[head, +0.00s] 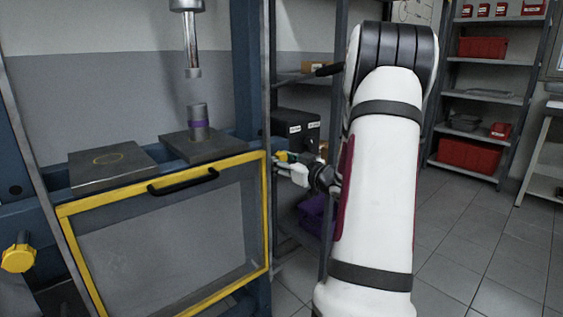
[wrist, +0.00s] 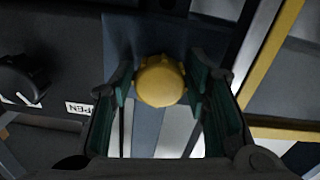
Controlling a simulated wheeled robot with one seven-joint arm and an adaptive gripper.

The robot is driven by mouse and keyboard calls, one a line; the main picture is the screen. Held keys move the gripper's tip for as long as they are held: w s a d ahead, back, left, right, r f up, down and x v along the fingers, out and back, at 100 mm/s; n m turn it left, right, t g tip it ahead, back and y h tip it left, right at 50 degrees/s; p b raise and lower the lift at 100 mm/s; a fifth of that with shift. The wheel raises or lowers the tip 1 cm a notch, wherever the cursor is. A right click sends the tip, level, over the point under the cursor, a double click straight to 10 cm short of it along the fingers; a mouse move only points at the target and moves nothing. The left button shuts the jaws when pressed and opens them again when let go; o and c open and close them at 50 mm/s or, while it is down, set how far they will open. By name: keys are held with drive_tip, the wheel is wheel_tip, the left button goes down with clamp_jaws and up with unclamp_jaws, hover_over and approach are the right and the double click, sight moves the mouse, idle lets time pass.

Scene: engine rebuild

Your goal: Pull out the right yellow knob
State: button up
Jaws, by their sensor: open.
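The right yellow knob (wrist: 160,82) sits between the two fingers of my gripper (wrist: 160,78) in the wrist view. The fingers are open, with a gap visible on each side of the knob. In the head view, my gripper (head: 287,163) is at the right post of the blue press frame, at the right yellow knob (head: 281,157), which is mostly covered. Another yellow knob (head: 18,257) is on the left post, far from my gripper.
A yellow-edged guard with a black handle (head: 183,181) is beside my gripper. A dark control box (head: 297,128) is just behind; its black dial (wrist: 22,80) and a label show in the wrist view. Metal plates lie on the press bed. Open floor (head: 480,240) is at the right.

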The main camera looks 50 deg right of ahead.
drive_tip(key=shift+c, duration=0.3)
clamp_jaws()
drive_tip(key=p+v, duration=0.1)
drive_tip(key=v, duration=0.4)
drive_tip(key=shift+s+a, duration=0.1)
drive_tip(key=shift+s, duration=0.15)
drive_tip(key=shift+s+f, duration=0.15)
drive_tip(key=shift+s, duration=0.05)
drive_tip(key=shift+o, duration=0.3)
unclamp_jaws()
drive_tip(key=v, duration=1.2)
drive_tip(key=shift+a, duration=0.15)
